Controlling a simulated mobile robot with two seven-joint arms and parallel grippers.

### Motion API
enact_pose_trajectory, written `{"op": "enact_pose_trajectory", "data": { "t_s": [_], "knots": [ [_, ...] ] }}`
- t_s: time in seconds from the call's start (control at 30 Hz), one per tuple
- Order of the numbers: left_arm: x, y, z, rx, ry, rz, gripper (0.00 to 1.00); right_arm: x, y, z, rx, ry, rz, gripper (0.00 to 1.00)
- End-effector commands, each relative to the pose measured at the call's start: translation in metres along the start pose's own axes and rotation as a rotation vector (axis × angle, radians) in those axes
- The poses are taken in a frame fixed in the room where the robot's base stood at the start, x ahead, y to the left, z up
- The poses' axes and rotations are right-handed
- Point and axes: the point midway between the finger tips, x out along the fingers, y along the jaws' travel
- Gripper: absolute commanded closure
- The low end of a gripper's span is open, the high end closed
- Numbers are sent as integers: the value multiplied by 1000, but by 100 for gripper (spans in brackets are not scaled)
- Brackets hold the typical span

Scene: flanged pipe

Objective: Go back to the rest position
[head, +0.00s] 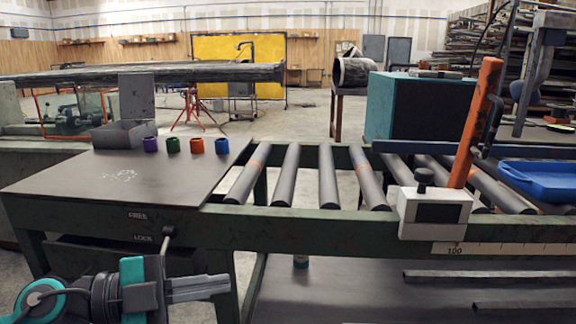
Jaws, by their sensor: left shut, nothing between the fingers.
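My left gripper (222,287) comes in at the lower left, in front of the workbench and below its top. Its grey fingers point right and are shut with nothing between them. It is apart from the bench. My right gripper is outside the view. A pipe piece with a wide round end (355,70) lies on a brown stand in the background.
The steel bench top (75,182) carries small coloured cups and a grey open box (124,134). A roller conveyor (328,180) adjoins it on the right, with a measuring unit (434,211), a teal box (420,106) and a blue tray (540,180). Metal bars lie on the shelf below.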

Motion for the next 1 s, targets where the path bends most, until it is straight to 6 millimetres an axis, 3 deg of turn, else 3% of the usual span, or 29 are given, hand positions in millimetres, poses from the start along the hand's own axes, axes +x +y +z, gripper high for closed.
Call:
{"op": "enact_pose_trajectory", "data": {
  "t_s": [0.07,0.13,0.27,0.33,0.43,0.57,0.67,0.7,0.9,1.0],
  "knots": [
    [6,0,1,-113,59,-230,100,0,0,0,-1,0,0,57],
    [3,1,15,-217,35,-429,100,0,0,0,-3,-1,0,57],
    [-17,33,66,-460,-168,-719,100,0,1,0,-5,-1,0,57],
    [-30,72,96,-613,-334,-805,100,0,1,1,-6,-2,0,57],
    [-42,136,123,-807,-553,-827,100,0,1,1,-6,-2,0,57],
    [-48,221,131,-1029,-772,-756,100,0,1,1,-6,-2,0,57],
    [-48,284,121,-1191,-896,-655,100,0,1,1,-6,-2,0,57],
    [-53,254,109,-1155,-886,-670,100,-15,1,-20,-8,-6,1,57],
    [-67,221,83,-1138,-907,-686,100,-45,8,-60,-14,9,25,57],
    [-74,206,70,-1130,-917,-693,100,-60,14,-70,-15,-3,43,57]
  ]
}}
